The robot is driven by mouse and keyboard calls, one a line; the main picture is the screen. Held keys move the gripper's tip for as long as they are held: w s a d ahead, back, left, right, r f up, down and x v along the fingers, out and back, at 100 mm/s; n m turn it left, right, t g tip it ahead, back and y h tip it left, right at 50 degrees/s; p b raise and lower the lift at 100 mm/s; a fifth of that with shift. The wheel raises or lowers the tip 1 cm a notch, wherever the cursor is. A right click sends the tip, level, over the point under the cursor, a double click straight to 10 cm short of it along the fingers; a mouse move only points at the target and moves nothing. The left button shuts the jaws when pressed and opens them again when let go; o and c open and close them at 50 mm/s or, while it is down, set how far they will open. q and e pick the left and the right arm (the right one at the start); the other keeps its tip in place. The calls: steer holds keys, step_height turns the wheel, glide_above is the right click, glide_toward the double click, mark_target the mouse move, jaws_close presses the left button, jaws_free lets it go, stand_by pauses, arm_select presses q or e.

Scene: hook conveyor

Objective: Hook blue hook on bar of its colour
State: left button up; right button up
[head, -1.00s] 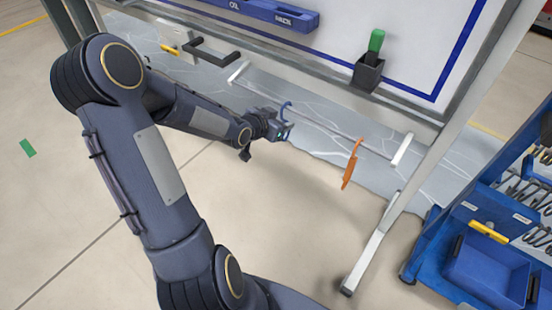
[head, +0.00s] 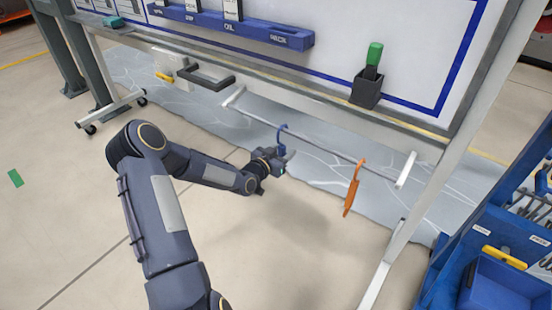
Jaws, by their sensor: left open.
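The blue hook (head: 281,131) shows beside the long thin grey bar (head: 325,150) under the whiteboard. Its curved top meets the bar in the picture, and I cannot tell for sure whether it hangs on it. My left gripper (head: 287,159) is open just below the blue hook and overlaps its lower part, which is hidden. An orange hook (head: 351,190) hangs from the same bar further right. My right gripper is not in view.
White end brackets (head: 405,169) hold the bar. A white stand leg (head: 383,265) and a blue cart (head: 490,270) stand at right. The floor below the bar is clear.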

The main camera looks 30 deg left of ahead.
arm_select(q)
steer(key=shift+w+d+f, duration=0.1)
steer(key=shift+w, duration=0.55)
jaws_close()
stand_by(0.4)
